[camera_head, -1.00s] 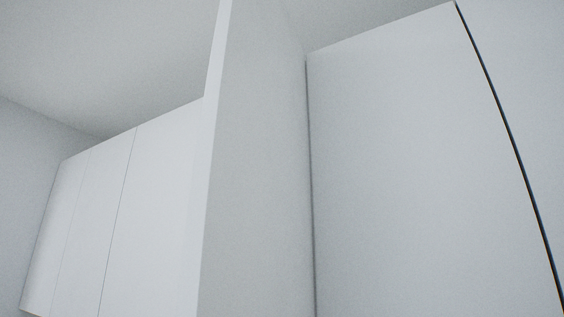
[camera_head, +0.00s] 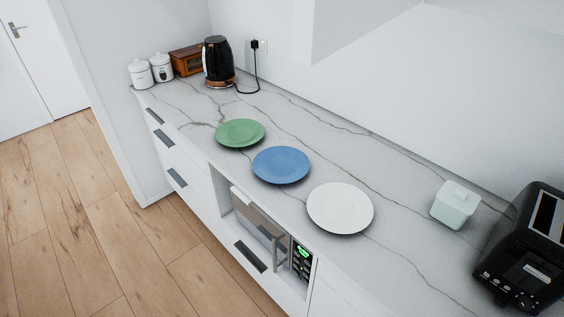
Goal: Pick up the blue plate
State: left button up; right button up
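The blue plate (camera_head: 281,165) lies flat on the white marbled countertop, between a green plate (camera_head: 240,133) on its far left side and a white plate (camera_head: 340,208) on its near right side. The three plates are apart from each other in a row near the front edge of the counter. Nothing lies on the blue plate. Neither of my grippers shows in the head view.
A black kettle (camera_head: 217,62), wooden box (camera_head: 187,60) and two white canisters (camera_head: 152,70) stand at the far end. A microwave (camera_head: 262,226) sits under the counter. Wooden floor (camera_head: 90,230) is clear.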

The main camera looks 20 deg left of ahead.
aim_at(276, 164)
jog(key=i+j+z, duration=0.15)
jog(key=j, duration=0.25)
jog(key=j+z, duration=0.2)
jog(key=j, duration=0.2)
jog(key=i+j+z, duration=0.15)
jog(key=j, duration=0.25)
